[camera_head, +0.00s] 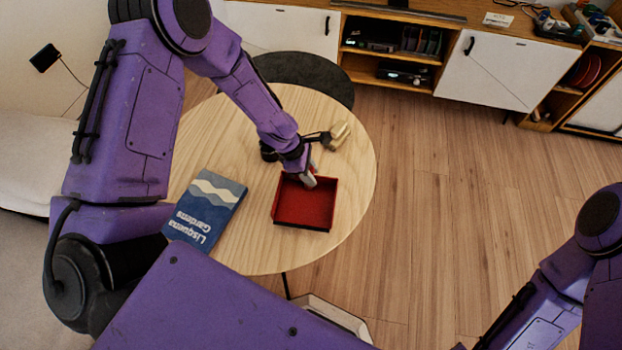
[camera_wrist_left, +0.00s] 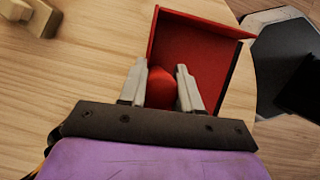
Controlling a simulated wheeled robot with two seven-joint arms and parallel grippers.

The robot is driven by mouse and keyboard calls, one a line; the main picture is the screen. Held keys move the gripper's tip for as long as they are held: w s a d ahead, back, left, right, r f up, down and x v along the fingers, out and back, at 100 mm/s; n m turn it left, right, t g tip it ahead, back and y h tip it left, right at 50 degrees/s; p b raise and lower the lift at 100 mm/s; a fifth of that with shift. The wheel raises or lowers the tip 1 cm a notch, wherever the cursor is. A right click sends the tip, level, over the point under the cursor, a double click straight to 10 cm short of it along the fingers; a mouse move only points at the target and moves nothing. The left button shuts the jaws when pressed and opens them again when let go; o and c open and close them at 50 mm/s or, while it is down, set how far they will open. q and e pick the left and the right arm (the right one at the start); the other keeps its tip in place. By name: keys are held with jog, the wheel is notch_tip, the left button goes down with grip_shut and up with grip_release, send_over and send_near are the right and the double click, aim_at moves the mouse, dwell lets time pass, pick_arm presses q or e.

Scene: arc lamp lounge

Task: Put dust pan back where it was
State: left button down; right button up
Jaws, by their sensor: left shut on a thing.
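The red dust pan (camera_head: 305,205) is on or just over the round wooden table (camera_head: 350,190), with its tray toward the table's front right. My left gripper (camera_head: 311,178) is at the pan's back edge. In the left wrist view the gripper (camera_wrist_left: 161,85) is shut on the pan's red handle, which shows between the two grey fingers, and the pan's tray (camera_wrist_left: 198,55) extends beyond them. I cannot tell whether the pan touches the tabletop. My right arm shows at the right edge of the head view, but its gripper is out of view.
A blue book (camera_head: 206,210) lies on the table left of the pan. A small beige-headed object (camera_head: 340,133) lies behind the gripper. A dark round seat (camera_head: 305,75) stands behind the table. A white-doored cabinet (camera_head: 490,70) lines the back. The floor at right is clear.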

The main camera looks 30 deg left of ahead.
aim_at(306, 194)
pick_arm(q)
jog(key=f, duration=0.3)
jog(key=shift+w+f+b, duration=0.3)
jog(key=shift+f+b, duration=0.1)
jog(key=c, duration=0.8)
grip_release()
